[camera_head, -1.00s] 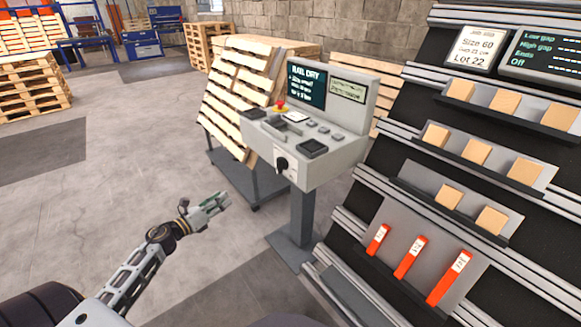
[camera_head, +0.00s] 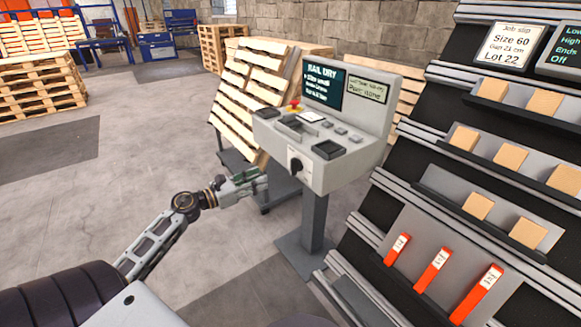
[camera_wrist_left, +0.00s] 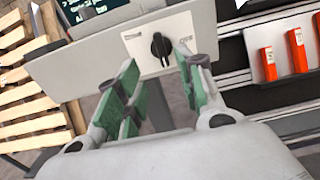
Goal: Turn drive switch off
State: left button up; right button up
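The drive switch is a black rotary knob (camera_head: 296,165) on a white plate on the front face of the grey control console (camera_head: 340,172). In the left wrist view the knob (camera_wrist_left: 160,46) points roughly up and down, with an OFF label to its right. My left gripper (camera_head: 262,180) is in front of the console, left of and a little below the knob. In the left wrist view the left gripper (camera_wrist_left: 160,80) is open and empty, its green-padded fingers apart with the knob showing beyond the gap. It does not touch the knob. My right gripper is not in view.
A red button (camera_head: 294,104) sits on the console top beside a lit screen (camera_head: 323,85). A rack (camera_head: 440,197) with wooden blocks and orange pieces stands close on the right. A pallet (camera_head: 247,95) leans behind the console.

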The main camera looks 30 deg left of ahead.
aim_at(291, 166)
pick_arm(q)
jog(key=shift+b+x, duration=0.4)
jog(key=shift+x, duration=6.4)
jog(key=shift+c, duration=0.5)
grip_shut()
